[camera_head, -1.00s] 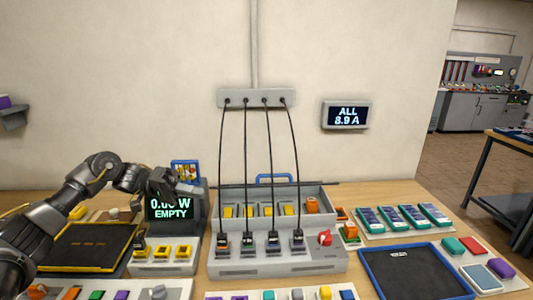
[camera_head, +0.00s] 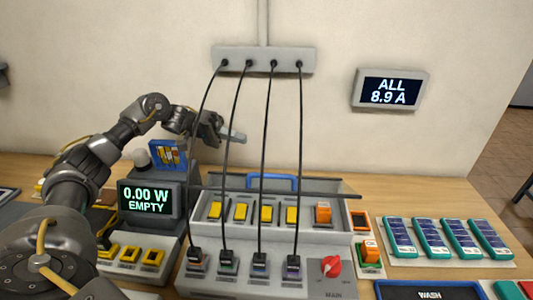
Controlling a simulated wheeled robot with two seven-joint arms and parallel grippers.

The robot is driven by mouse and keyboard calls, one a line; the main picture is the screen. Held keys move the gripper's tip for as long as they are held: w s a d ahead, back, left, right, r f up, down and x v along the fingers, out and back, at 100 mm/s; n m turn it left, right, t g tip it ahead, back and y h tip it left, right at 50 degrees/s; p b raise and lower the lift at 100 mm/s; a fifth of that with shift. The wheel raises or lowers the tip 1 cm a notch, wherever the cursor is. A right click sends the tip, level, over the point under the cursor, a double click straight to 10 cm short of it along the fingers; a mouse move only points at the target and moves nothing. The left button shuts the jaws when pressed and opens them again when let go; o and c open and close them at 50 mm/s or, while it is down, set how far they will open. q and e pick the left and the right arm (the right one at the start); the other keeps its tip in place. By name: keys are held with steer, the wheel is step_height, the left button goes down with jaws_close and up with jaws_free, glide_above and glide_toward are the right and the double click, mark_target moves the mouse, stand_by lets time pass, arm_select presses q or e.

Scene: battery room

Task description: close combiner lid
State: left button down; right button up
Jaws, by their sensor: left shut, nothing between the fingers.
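The grey combiner box (camera_head: 345,238) stands on the table with its inside showing, holding several yellow blocks (camera_head: 266,212) and one orange block (camera_head: 323,212). Its lid appears open at the back, where a blue handle (camera_head: 272,177) shows above a dark bar. How far the lid leans back is hard to tell. My left gripper (camera_head: 238,137) is shut and empty. In the picture it is above and left of the blue handle, apart from it, close to the hanging black cables. My right gripper is not in view.
Several black cables (camera_head: 264,150) hang from a wall strip (camera_head: 225,58) to plugs at the box front. A red knob (camera_head: 330,266) sits at front right. A display reading 0.00 W EMPTY (camera_head: 150,200) stands left. Teal modules (camera_head: 430,238) lie right. The wall screen (camera_head: 390,90) reads ALL 8.9 A.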

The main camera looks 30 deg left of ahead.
arm_select(q)
steer(key=p, duration=0.6)
glide_above(264, 183)
steer(key=shift+w+a+f+t, duration=0.1)
steer(key=shift+a+f+t, duration=0.05)
steer(key=shift+f, duration=0.35)
steer(key=shift+w+a+f+t, duration=0.1)
steer(key=shift+a+f+t, duration=0.05)
steer(key=shift+f, duration=0.35)
steer(key=shift+s+d+f, duration=0.15)
steer(key=shift+s+f, duration=0.1)
steer(key=shift+s, duration=0.1)
steer(key=shift+w+d, duration=0.1)
steer(key=shift+d, duration=0.05)
